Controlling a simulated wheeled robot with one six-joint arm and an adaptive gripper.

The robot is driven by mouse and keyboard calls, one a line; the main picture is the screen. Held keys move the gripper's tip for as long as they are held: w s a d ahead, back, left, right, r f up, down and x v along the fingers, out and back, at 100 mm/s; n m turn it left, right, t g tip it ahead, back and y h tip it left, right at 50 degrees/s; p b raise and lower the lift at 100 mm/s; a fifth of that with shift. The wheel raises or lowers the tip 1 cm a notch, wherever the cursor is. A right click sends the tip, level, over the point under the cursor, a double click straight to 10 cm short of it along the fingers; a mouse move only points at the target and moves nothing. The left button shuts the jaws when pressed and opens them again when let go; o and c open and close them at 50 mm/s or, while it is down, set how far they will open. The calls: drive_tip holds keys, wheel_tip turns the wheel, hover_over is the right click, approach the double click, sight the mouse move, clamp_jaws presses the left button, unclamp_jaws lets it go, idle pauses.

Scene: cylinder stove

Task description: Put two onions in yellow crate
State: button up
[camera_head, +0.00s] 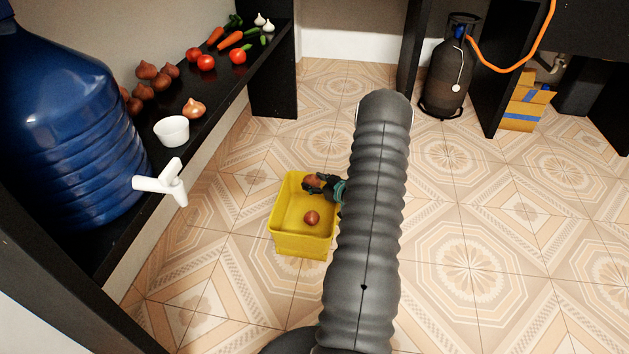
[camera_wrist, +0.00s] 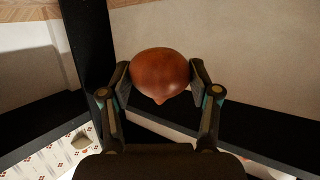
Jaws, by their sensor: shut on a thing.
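The yellow crate (camera_head: 303,245) stands on the tiled floor, open at the top. One brown onion (camera_head: 311,217) lies inside it. My gripper (camera_head: 318,183) is shut on another brown onion (camera_head: 309,181), which appears over the crate's far part; its exact height is hard to tell. In the wrist view the held onion (camera_wrist: 159,72) sits between both fingers, its tip pointing down in the picture. More onions (camera_head: 160,77) are grouped on the black shelf, with one lighter onion (camera_head: 193,108) apart from them. My arm hides the crate's right side.
The black shelf (camera_head: 222,95) at left bears a blue water bottle (camera_head: 75,130) with a white tap, a white bowl (camera_head: 172,131), tomatoes (camera_head: 206,63) and carrots (camera_head: 230,40). A gas cylinder (camera_head: 446,70) and a cardboard box (camera_head: 524,108) stand at the back right. Floor around the crate is clear.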

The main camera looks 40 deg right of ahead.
drive_tip(key=shift+f+b, duration=0.75)
drive_tip(key=shift+f, duration=1.05)
drive_tip(key=o, duration=1.3)
drive_tip(key=shift+c, duration=0.2)
drive_tip(key=v, duration=1.2)
